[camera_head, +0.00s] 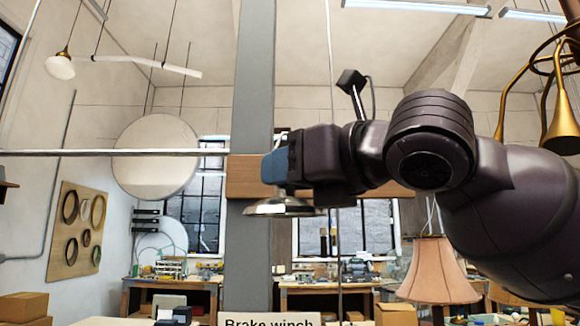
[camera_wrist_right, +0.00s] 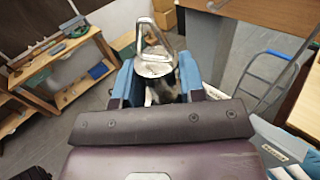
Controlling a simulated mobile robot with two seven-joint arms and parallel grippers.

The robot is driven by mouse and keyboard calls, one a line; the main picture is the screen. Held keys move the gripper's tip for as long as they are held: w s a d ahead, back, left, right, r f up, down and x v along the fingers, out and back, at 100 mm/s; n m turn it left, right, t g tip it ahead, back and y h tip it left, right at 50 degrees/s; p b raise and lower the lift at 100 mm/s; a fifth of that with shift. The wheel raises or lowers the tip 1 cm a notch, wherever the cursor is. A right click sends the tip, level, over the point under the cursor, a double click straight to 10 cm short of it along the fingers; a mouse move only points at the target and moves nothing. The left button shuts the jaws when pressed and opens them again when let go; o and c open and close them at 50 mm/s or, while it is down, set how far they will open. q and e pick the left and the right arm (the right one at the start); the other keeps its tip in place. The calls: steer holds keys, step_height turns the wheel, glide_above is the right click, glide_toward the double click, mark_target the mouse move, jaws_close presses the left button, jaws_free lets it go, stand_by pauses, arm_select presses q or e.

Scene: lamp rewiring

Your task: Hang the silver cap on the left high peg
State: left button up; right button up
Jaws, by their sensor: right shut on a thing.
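The silver cap (camera_head: 284,207), a shallow shiny dish shape, is at the fingertips of my right gripper (camera_head: 276,168), which is shut on it. It hangs below the blue fingers in the head view. In the right wrist view the silver cap (camera_wrist_right: 153,66) sits between the blue fingers of the right gripper (camera_wrist_right: 158,84). A wooden rail (camera_head: 240,180) crosses the grey post behind the gripper. My right arm hides much of the rail, and I cannot make out the left high peg. My left gripper is not in view.
A grey post (camera_head: 254,90) stands behind the gripper. A pink lampshade (camera_head: 437,270) hangs low right, and a brass lamp (camera_head: 562,125) hangs at the far right. A "Brake winch" sign (camera_head: 268,320) is at the bottom.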

steer(key=w, duration=0.8)
steer(key=shift+w+p, duration=0.25)
steer(key=shift+p, duration=0.15)
stand_by(1.0)
steer(key=shift+w+f, duration=0.1)
steer(key=shift+w, duration=0.05)
steer(key=shift+d, duration=0.1)
stand_by(0.5)
steer(key=shift+w+f, duration=0.1)
steer(key=shift+f, duration=0.65)
stand_by(0.5)
steer(key=o, duration=1.1)
steer(key=shift+c, duration=0.2)
steer(key=b+v, duration=0.2)
steer(key=v, duration=0.8)
steer(key=shift+s+d, duration=0.25)
steer(key=shift+s, duration=0.1)
stand_by(0.6)
